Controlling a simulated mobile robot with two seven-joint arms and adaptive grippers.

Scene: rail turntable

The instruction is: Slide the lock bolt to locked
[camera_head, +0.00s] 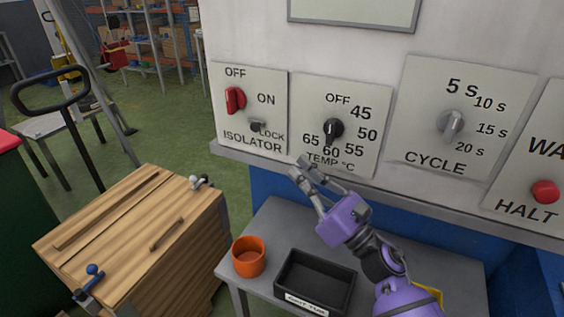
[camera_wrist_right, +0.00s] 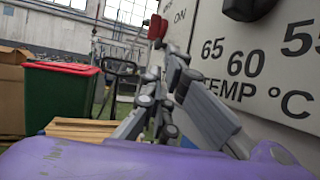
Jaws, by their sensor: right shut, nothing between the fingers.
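The lock bolt (camera_head: 257,127) is a small dark knob beside the word LOCK, low on the ISOLATOR panel (camera_head: 233,119). The red isolator handle (camera_head: 235,99) is above and left of it, between OFF and ON. My right gripper (camera_head: 302,167) is shut and empty, below and right of the bolt, under the lower edge of the TEMP panel. In the right wrist view the gripper fingers (camera_wrist_right: 160,100) cover the area of the bolt, and the red handle (camera_wrist_right: 157,28) shows just above them. My left gripper is not in view.
The TEMP dial (camera_head: 333,129) and CYCLE dial (camera_head: 451,125) are right of the isolator. A ledge (camera_head: 400,190) runs below the panels. An orange cup (camera_head: 248,257) and black tray (camera_head: 314,282) stand on the grey table. A wooden crate (camera_head: 130,235) is at left.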

